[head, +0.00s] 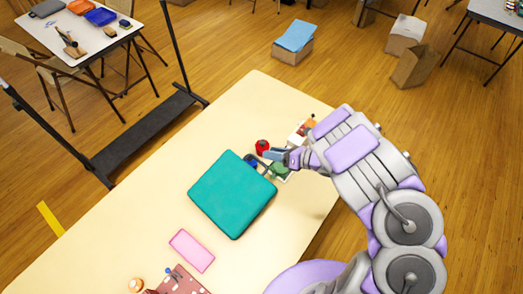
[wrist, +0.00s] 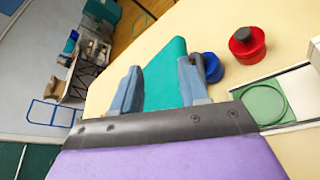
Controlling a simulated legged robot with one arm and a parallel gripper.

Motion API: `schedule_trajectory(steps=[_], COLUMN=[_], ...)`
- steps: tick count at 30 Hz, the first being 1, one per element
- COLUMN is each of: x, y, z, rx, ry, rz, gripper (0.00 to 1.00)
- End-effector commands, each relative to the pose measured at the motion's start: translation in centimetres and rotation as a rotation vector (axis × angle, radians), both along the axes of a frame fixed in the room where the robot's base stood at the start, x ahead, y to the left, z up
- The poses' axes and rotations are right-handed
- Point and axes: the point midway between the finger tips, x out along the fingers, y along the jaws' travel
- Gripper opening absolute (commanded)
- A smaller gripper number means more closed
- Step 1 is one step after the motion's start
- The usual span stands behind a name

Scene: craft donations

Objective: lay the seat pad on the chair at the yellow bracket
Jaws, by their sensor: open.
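The seat pad is likely the teal square pad (head: 232,194), lying flat on the long cream table (head: 110,235). My gripper (head: 268,157) is open at the pad's upper right corner. In the wrist view the teal pad (wrist: 166,88) shows between the two spread fingers of my gripper (wrist: 158,82); I cannot tell whether they touch it. A yellow strip (head: 50,218) lies on the floor left of the table; I cannot tell whether it is part of the bracket. No chair shows beside it. Tan folding chairs (head: 50,75) stand by the far left table.
Near my gripper are a red round item (head: 262,147), a blue one (wrist: 209,66) and a tray with a green disc (wrist: 262,100). A pink rectangle (head: 192,251) lies nearer on the table. A black stand (head: 145,135) is left of the table. Boxes (head: 412,66) sit on the floor.

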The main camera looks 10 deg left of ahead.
Motion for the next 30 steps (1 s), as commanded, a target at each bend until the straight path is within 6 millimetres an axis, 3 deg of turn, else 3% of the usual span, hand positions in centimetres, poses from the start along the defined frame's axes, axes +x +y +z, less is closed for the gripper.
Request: schedule_trajectory(steps=[6,14,17,19,23,27,30], x=[-0.5,-0.7,-0.1,1.4,6.4,11.9,13.6], y=[-2.2,-2.6,-3.0,-4.0,-8.4,-15.7,-21.0], z=[0.7,0.8,1.0,1.3,3.3,8.4,12.9], rx=[-0.001,-0.001,-0.015,-0.056,-0.179,-0.257,-0.233], ry=[-0.001,0.001,0.004,0.010,0.046,0.105,0.159], rz=[0.000,0.000,-0.021,-0.077,-0.309,-0.705,-1.006], gripper=[0.44,0.44,0.44,0.44,0.44,0.44,0.44])
